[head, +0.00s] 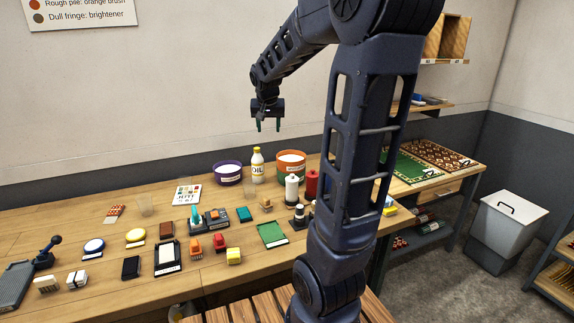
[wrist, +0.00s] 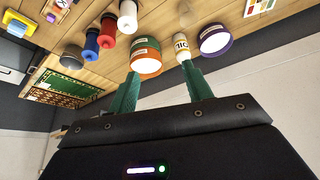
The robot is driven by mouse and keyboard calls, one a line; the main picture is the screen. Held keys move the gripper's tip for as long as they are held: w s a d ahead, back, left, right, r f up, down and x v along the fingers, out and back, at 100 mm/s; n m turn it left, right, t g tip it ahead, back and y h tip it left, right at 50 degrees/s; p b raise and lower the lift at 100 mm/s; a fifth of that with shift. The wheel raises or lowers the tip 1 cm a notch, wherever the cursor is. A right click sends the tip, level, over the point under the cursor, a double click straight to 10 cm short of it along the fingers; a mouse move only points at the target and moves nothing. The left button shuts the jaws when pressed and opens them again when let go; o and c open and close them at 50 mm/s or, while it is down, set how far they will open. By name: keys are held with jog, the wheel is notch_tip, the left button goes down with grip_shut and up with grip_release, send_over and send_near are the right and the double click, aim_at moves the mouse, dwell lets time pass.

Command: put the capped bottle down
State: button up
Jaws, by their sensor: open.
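White (head: 292,188) and red (head: 312,184) spools stand right of the bottle. A rug table (head: 478,172) and grey bin (head: 508,225) are at right. Some bare wood lies between items.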

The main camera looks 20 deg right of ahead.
jog(key=s+a+f+n+y, duration=0.1)
jog(key=s+a+n, duration=0.1)
jog(key=s, duration=1.1)
jog(key=s+a+f+n, duration=0.1)
jog(key=s+a+n, duration=0.1)
jog(key=s, duration=1.2)
jog(key=shift+y, duration=0.4)
